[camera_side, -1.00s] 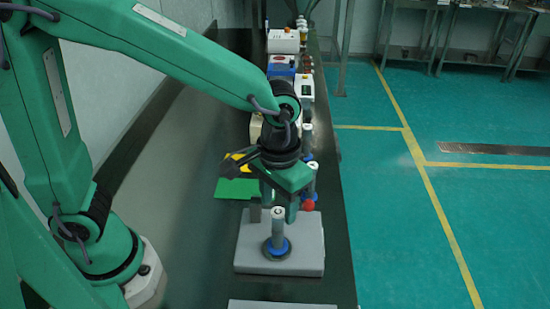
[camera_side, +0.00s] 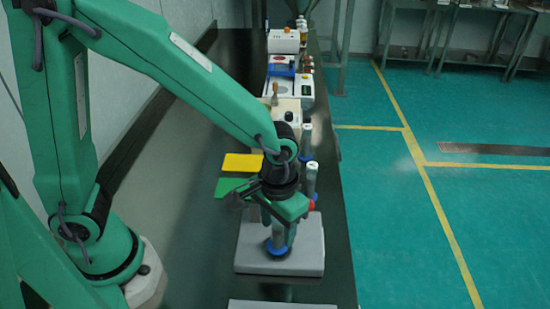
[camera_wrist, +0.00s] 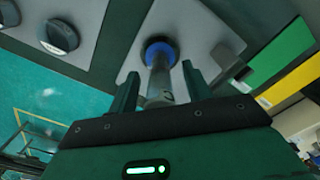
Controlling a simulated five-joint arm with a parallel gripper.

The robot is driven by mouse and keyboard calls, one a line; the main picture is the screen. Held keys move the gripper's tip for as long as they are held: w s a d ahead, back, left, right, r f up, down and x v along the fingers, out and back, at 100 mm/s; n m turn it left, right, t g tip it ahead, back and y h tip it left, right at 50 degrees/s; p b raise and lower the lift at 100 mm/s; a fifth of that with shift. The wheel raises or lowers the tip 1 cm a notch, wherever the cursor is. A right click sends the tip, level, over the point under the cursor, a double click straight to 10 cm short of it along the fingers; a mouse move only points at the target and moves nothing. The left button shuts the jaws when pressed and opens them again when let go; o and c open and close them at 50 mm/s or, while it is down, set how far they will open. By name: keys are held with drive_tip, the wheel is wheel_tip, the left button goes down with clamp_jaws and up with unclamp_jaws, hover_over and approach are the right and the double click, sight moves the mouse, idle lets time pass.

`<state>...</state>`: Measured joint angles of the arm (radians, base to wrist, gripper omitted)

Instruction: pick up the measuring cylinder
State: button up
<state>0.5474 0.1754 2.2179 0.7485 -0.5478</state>
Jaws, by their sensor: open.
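The measuring cylinder (camera_side: 277,237) stands upright on a grey block (camera_side: 252,252), with a blue collar around its base. In the wrist view the cylinder (camera_wrist: 160,74) lies between the two fingers of my gripper (camera_wrist: 160,85). In the side view my gripper (camera_side: 277,220) is lowered around the cylinder and hides its upper part. The fingers are open, with a gap visible on both sides of the cylinder in the wrist view.
Another cylinder (camera_side: 312,178) stands behind, near the bench's right edge. Yellow (camera_side: 242,163) and green (camera_side: 228,187) cards lie to the left. Instruments, including a white device (camera_side: 284,41), line the bench further back. A red object (camera_side: 311,206) sits close to my gripper's right side.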

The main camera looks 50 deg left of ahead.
drive_tip(key=shift+f, duration=0.35)
clamp_jaws()
idle(0.3)
drive_tip(key=shift+r, duration=0.2)
drive_tip(key=shift+r, duration=0.5)
wheel_tip(320, 180, up, 3)
drive_tip(key=shift+r, duration=0.1)
drive_tip(key=s+d+r, duration=0.5)
drive_tip(key=s+r, duration=0.1)
drive_tip(key=s, duration=0.4)
drive_tip(key=shift+s+d+r, duration=0.2)
drive_tip(key=shift+d+r, duration=0.05)
